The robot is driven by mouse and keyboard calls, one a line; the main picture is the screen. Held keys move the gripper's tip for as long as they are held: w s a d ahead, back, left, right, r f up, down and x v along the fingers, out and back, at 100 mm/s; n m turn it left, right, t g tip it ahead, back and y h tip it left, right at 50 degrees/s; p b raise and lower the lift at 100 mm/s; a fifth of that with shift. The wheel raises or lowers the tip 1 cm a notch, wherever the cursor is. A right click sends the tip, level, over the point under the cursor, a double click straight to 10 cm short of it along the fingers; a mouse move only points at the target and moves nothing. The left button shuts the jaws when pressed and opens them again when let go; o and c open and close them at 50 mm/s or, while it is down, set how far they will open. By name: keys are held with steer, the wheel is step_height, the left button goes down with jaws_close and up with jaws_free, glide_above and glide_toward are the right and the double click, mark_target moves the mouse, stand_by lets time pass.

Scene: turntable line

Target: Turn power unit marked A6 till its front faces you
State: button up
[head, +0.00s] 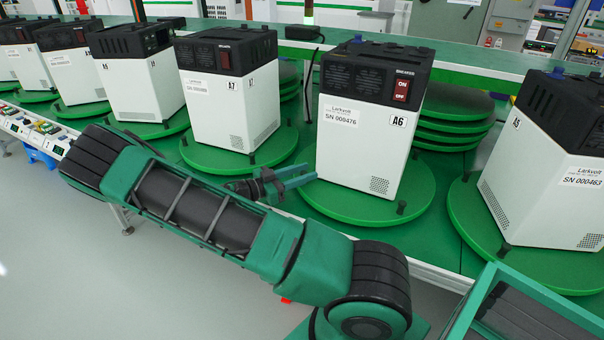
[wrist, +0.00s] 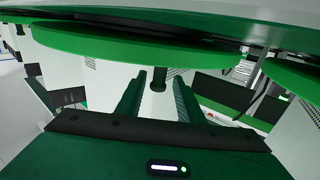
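The power unit marked A6 (head: 365,130) is a white box with a black top. It stands upright on a green turntable disc (head: 340,205). Its label side, SN 000476, shows at the left. A short black peg (head: 402,207) stands on the disc's front right rim. My gripper (head: 305,176) is open at the disc's left rim. In the wrist view the gripper (wrist: 157,88) has a black peg (wrist: 158,80) between its fingers, with gaps visible on both sides.
Unit A7 (head: 228,105) stands on its own disc close left of my gripper, and unit A5 (head: 550,160) stands at the right. More units line the table at the left. Grey floor lies in front.

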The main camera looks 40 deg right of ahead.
steer(key=c, duration=0.9)
steer(key=shift+w, duration=0.1)
jaws_close()
steer(key=shift+s+a+t, duration=0.1)
steer(key=shift+s+t, duration=0.2)
steer(key=shift+s, duration=0.1)
